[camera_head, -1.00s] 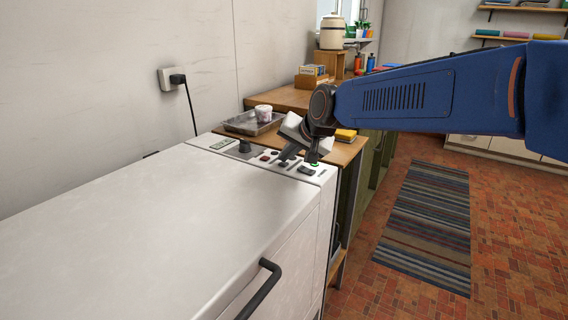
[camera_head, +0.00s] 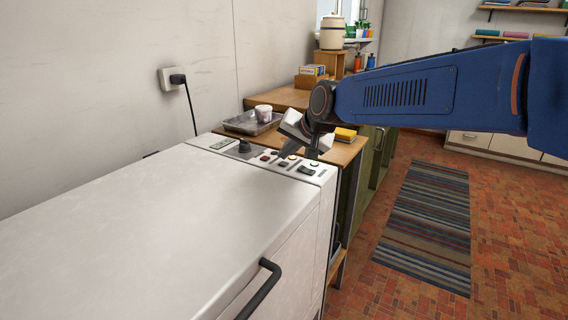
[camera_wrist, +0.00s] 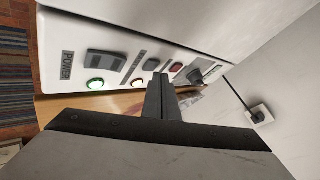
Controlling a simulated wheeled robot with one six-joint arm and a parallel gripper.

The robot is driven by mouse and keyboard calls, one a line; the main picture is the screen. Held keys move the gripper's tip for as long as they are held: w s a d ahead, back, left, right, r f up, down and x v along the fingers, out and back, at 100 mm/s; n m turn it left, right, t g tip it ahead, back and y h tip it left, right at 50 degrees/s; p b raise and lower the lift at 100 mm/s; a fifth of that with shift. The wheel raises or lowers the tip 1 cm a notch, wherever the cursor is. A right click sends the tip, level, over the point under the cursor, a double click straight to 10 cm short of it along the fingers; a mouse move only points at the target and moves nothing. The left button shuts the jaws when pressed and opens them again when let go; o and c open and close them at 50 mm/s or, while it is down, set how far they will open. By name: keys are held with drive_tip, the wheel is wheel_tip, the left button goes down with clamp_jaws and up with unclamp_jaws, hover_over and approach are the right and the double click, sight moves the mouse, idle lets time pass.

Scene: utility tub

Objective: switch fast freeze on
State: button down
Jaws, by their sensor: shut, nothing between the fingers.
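The white chest freezer (camera_head: 150,205) has a control panel (camera_head: 235,153) along its far end. In the wrist view, a dark rocker switch (camera_wrist: 105,63) sits beside the POWER label and a lit green lamp (camera_wrist: 95,85). A second dark switch (camera_wrist: 150,65) is nearby, with a pale yellowish lamp (camera_wrist: 137,83) below it; the label between the switches is too small to read. Farther along are a red button (camera_wrist: 177,67) and a dark knob (camera_wrist: 195,76). My gripper (camera_wrist: 160,77) is shut and empty, its tips close over the panel near the second switch. I cannot tell whether they touch.
A wooden counter (camera_head: 345,150) beyond the freezer holds a metal tray (camera_head: 240,124) with a white tub and a yellow sponge (camera_head: 345,134). A wall socket (camera_head: 172,78) with a plugged cord is at left. The freezer lid is clear.

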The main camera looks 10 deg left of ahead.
wheel_tip(320, 180, up, 6)
idle(1.0)
drive_tip(key=shift+h, duration=0.8)
drive_tip(key=s+d, duration=0.1)
drive_tip(key=d, duration=0.3)
drive_tip(key=d+f, duration=0.1)
drive_tip(key=d, duration=0.3)
drive_tip(key=s+d, duration=0.1)
drive_tip(key=d, duration=0.3)
drive_tip(key=shift+s+f, duration=0.15)
drive_tip(key=shift+s, duration=0.15)
drive_tip(key=s+d+f+h, duration=0.2)
drive_tip(key=s+d+f, duration=0.3)
drive_tip(key=s+d, duration=0.6)
drive_tip(key=s+d+f+h, duration=0.2)
drive_tip(key=s+d+f, duration=0.35)
drive_tip(key=d, duration=0.95)
drive_tip(key=s+d+f, duration=0.3)
drive_tip(key=s+f, duration=0.1)
drive_tip(key=s, duration=0.2)
drive_tip(key=s+d+f+g+h, duration=0.1)
drive_tip(key=s+d+f, duration=0.3)
drive_tip(key=s, duration=0.3)
drive_tip(key=shift+d+f, duration=0.3)
